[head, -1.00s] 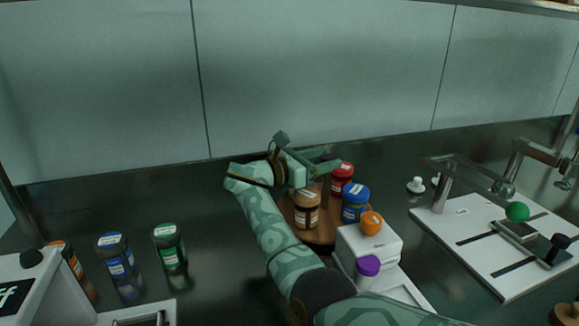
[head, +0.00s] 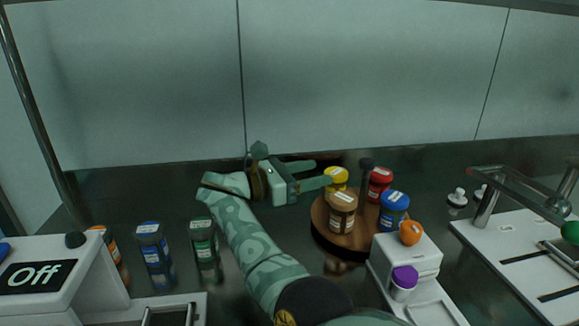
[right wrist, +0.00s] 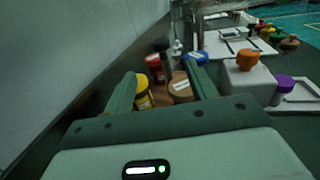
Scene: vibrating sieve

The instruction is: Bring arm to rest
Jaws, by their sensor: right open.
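My right arm reaches up from the bottom of the head view. Its gripper (head: 322,174) is open and empty, just left of the round wooden stand (head: 338,236). The stand holds a brown jar (head: 342,213), a yellow jar (head: 336,180), a red jar (head: 379,186) and a blue jar (head: 393,211). In the right wrist view the two fingers (right wrist: 160,90) are spread apart, with the yellow jar (right wrist: 143,92) and the brown jar (right wrist: 180,89) seen between and beyond them. My left gripper is not in view.
A white machine with an "Off" display (head: 35,275) stands at left, near blue-labelled (head: 153,254) and green-labelled (head: 204,248) jars. A white block (head: 408,255) carries an orange knob (head: 411,232); a purple-capped jar (head: 403,281) sits before it. A wall closes the back.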

